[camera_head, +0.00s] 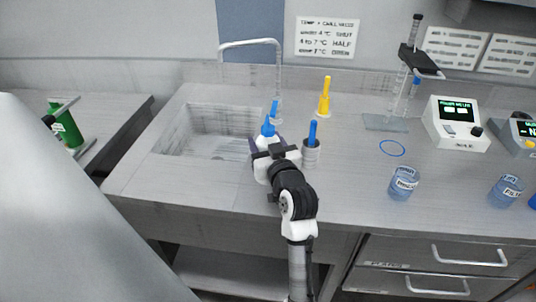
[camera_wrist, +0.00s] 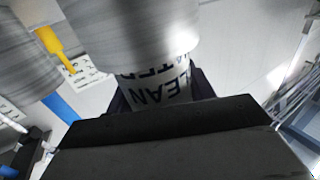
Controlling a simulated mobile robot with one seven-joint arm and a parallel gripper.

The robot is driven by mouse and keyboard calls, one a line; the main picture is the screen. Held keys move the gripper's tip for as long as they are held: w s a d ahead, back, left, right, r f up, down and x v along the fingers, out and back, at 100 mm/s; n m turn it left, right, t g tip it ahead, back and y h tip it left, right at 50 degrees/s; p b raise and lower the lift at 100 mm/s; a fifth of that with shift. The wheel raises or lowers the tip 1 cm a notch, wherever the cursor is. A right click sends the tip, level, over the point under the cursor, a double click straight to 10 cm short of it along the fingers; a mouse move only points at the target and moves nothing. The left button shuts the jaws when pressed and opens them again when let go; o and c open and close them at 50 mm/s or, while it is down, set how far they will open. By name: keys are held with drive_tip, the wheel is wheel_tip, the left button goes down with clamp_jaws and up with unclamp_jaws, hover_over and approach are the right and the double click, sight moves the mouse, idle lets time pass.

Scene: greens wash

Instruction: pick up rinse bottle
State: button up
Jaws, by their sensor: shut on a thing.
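The rinse bottle (camera_head: 268,129) has a white body and a blue cap and nozzle. It stands upright at the right side of the sink, and its lower part is hidden behind my gripper (camera_head: 275,152) in the head view. In the wrist view, the bottle's white label (camera_wrist: 160,92) with dark letters like "CLEAN" sits between the fingers of my gripper (camera_wrist: 160,98). My gripper is shut on the bottle. I cannot tell whether the bottle's base touches the counter.
A grey container with a blue top (camera_head: 311,152) stands close right of my gripper. A yellow-topped bottle (camera_head: 323,105) is behind. The sink (camera_head: 205,130) opens to the left. Labelled beakers (camera_head: 403,184), a blue ring (camera_head: 391,148) and a display unit (camera_head: 456,124) are to the right.

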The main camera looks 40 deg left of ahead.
drive_tip(key=shift+r, duration=0.2)
drive_tip(key=shift+c, duration=0.3)
wheel_tip(320, 180, up, 20)
drive_tip(key=b, duration=0.1)
drive_tip(key=shift+b, duration=0.3)
drive_tip(key=shift+f, duration=0.15)
idle(0.6)
